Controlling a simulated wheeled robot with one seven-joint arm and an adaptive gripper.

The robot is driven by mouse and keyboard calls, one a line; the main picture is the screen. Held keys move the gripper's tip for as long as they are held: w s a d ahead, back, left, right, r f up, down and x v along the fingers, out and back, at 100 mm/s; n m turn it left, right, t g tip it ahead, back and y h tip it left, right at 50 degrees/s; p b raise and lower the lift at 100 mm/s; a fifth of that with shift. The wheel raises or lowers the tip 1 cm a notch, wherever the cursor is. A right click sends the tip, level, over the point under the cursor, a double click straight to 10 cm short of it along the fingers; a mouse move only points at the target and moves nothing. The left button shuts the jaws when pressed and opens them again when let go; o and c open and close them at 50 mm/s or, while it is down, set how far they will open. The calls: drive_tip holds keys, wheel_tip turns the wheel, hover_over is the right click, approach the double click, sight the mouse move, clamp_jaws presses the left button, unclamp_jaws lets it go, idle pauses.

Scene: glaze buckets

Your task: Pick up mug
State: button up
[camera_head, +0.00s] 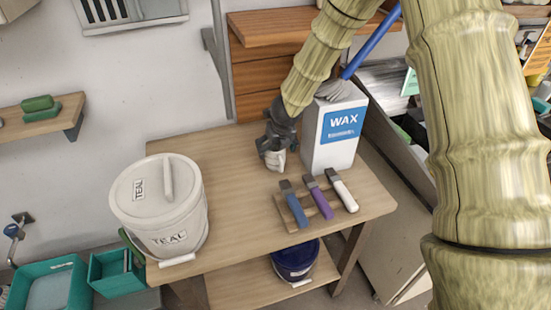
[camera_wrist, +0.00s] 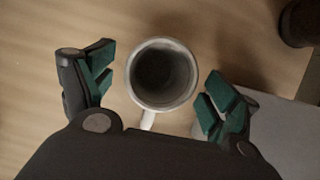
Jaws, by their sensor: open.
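A white mug (camera_wrist: 133,86) stands upright on the wooden table, seen from above in the wrist view, with a dark, empty-looking inside and its handle pointing down toward my palm. My gripper (camera_wrist: 158,88) is open, with one green-padded finger on each side of the mug and gaps to both. In the head view the mug (camera_head: 275,161) shows as a small white piece below my gripper (camera_head: 275,148), partly hidden by it, just left of the wax container.
The white WAX container (camera_head: 322,150) stands close to the right of my gripper. A small board with several brushes (camera_head: 312,207) lies in front. A TEAL bucket (camera_head: 165,225) stands at the table's left. The table's middle (camera_head: 235,180) is clear. A blue bucket (camera_head: 296,262) sits on the lower shelf.

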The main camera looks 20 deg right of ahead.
drive_tip(key=shift+w+f, duration=0.15)
drive_tip(key=shift+f, duration=0.15)
drive_tip(key=shift+c, duration=0.3)
drive_tip(key=shift+r, duration=0.1)
drive_tip(key=c, duration=1.3)
